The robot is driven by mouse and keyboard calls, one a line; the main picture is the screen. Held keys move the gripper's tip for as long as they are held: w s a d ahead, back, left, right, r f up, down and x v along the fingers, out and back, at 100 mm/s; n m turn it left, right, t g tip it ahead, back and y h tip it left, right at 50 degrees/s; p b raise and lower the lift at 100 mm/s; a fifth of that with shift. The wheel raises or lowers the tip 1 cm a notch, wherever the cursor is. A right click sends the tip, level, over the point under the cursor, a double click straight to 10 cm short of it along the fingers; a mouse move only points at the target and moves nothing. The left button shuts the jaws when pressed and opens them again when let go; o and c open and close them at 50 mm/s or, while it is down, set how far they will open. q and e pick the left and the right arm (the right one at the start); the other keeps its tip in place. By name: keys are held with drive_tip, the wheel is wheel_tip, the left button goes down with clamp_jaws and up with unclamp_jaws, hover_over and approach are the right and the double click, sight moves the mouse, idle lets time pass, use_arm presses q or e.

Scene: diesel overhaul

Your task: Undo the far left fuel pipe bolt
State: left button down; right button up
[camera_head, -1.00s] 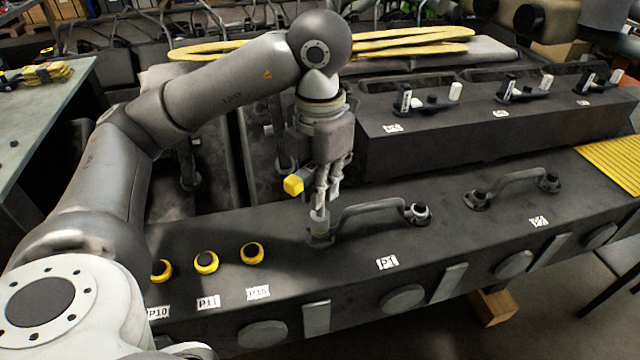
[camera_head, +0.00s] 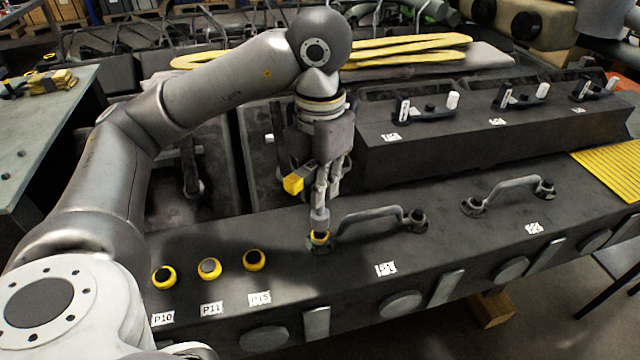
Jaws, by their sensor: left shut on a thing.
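The near fuel pipe (camera_head: 370,217) is a grey arched tube on the dark engine block, above a label that seems to read P1. Its right end has a dark bolt (camera_head: 417,217). At its left end, the bolt (camera_head: 320,238) shows a yellow ring around a dark top. My left gripper (camera_head: 326,200) points down over this left end. It is shut on a small tool with a yellow end (camera_head: 293,184) and a grey tip (camera_head: 320,219). The tip is at the bolt; whether it touches cannot be told. My right gripper is out of view.
Another fuel pipe (camera_head: 510,187) sits to the right. Yellow-ringed caps, including one by the P15 label (camera_head: 254,260), line the left of the block. A raised dark housing (camera_head: 480,135) stands behind. A workbench (camera_head: 45,115) is at the left.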

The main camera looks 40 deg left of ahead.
use_arm(q)
drive_tip(key=shift+r+p, duration=0.3)
drive_tip(key=shift+r, duration=0.3)
wheel_tip(320, 180, up, 6)
drive_tip(key=p, duration=0.5)
drive_tip(key=shift+r+p, duration=0.1)
drive_tip(key=shift+p, duration=0.25)
drive_tip(key=s+d, duration=0.3)
drive_tip(key=s, duration=0.3)
drive_tip(key=shift+d, duration=0.35)
